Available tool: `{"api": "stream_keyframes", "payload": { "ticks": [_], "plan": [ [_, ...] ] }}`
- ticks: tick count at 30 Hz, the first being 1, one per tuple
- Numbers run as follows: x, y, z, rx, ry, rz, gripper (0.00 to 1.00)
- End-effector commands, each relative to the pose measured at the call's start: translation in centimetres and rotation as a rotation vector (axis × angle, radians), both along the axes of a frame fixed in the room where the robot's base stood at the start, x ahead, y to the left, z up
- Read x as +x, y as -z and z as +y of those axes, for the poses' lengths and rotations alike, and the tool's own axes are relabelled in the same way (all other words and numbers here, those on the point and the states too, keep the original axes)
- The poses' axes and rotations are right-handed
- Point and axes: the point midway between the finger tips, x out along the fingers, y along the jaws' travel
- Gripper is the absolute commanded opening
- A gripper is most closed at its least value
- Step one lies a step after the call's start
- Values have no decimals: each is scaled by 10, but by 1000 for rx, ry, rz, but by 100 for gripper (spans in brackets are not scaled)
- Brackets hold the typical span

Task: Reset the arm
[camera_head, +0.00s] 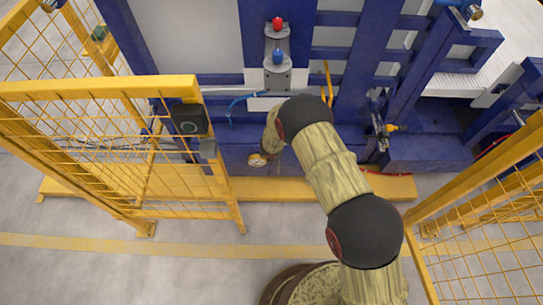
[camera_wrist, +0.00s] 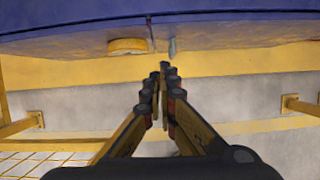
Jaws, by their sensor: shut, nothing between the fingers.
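My gripper (camera_wrist: 160,88) shows in the wrist view with its fingers together and nothing between them. Its tips point at the yellow base strip below the blue machine. In the head view my arm reaches forward to the front of the blue machine (camera_head: 240,155); its own links hide most of the gripper there. No pipe is in the fingers, and I cannot make out a loose pipe in either view.
A yellow mesh fence (camera_head: 120,150) stands at left, with a dark box (camera_head: 188,118) on its post. Another fence (camera_head: 490,215) stands at right. Grey floor (camera_head: 150,270) lies open at lower left.

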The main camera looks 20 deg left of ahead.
Motion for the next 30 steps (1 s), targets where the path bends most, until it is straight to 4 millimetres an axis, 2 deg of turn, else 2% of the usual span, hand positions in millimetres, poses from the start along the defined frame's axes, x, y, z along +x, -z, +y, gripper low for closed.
{"api": "stream_keyframes", "payload": {
  "ticks": [1, 5, 15, 19, 23, 27, 30],
  "plan": [
    [-2, -8, 0, 0, -1, 0, 0],
    [-6, -16, -1, 0, -1, 0, 0],
    [-8, -18, -2, -3, -7, 0, 0],
    [-9, -18, 2, -18, -85, -2, 0],
    [-20, -15, 18, -35, -336, -5, 0],
    [-62, -7, 27, -68, -733, 14, 0],
    [-88, -24, 36, -75, -1028, -2, 0]
  ]
}}
